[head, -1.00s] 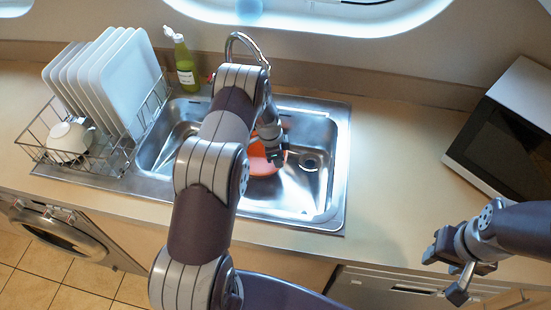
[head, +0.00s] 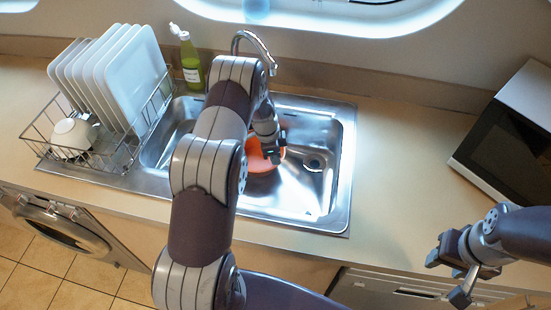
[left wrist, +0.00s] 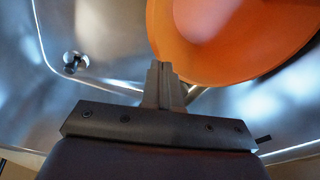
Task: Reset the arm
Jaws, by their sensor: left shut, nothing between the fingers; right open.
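My left arm reaches over the counter into the sink. My left gripper (head: 277,155) is over the sink, beside an orange bowl or plate (head: 257,158). In the left wrist view the left gripper's fingers (left wrist: 162,75) are shut together with nothing between them. The orange dish (left wrist: 235,40) lies just beyond the fingertips; I cannot tell whether they touch. Part of the dish is hidden behind my arm in the head view. My right gripper (head: 447,276) is open and empty, in front of the counter's edge at the lower right.
The steel sink (head: 330,205) has a drain and a faucet (head: 262,45) behind it. A dish rack (head: 118,160) with several white plates (head: 130,75) and a white cup (head: 72,137) stands left. A green bottle (head: 191,65) is behind the sink. A microwave (head: 510,145) stands right.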

